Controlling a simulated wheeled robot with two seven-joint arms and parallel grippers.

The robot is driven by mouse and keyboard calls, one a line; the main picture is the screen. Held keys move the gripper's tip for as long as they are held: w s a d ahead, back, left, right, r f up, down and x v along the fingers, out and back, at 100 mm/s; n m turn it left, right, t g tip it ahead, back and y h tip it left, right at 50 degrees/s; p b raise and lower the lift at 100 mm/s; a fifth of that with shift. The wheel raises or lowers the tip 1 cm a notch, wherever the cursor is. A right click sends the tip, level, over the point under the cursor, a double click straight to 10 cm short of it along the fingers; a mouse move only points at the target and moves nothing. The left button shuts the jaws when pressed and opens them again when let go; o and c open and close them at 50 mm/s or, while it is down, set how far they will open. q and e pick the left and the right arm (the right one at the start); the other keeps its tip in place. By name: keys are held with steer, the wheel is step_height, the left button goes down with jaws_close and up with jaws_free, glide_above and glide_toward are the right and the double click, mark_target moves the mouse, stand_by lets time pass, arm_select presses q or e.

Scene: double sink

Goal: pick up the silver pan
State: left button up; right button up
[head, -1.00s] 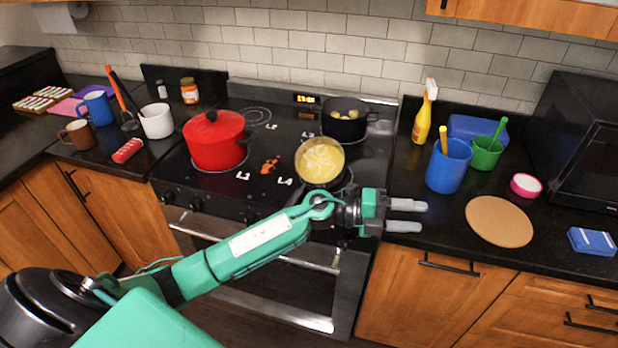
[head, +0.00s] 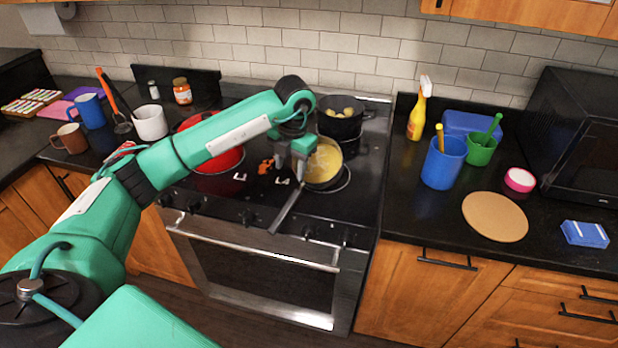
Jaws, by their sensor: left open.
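The silver pan (head: 328,178) stands on the front right burner of the stove, with yellow food inside. Its long handle (head: 287,210) points toward the front left, past the stove's front edge. My left gripper (head: 291,168) is open and points down at the pan's left side, near where the handle meets the rim. I cannot tell whether its fingers touch the pan. The gripper hides part of the pan's left rim. My right gripper is not in view.
A red pot (head: 222,160) is partly hidden behind my left arm. A black pot (head: 341,122) stands behind the pan. To the right are a yellow spray bottle (head: 417,115), a blue container (head: 442,165) and a round brown board (head: 495,217).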

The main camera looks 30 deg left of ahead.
arm_select(q)
steer(key=p, duration=0.2)
glide_above(291, 199)
steer(key=f, duration=0.4)
steer(key=s+f, duration=0.1)
steer(key=f, duration=0.2)
steer(key=shift+d, duration=0.2)
steer(key=shift+w+f, duration=0.15)
steer(key=shift+f, duration=0.25)
steer(key=f+p, duration=0.1)
steer(key=f, duration=0.2)
steer(key=f+p, duration=0.1)
steer(key=shift+w+f+p, duration=0.15)
steer(key=shift+w+p, duration=0.1)
steer(key=shift+p, duration=0.1)
steer(key=shift+f, duration=0.25)
steer(key=c, duration=0.9)
steer(key=shift+w+r, duration=0.1)
jaws_close()
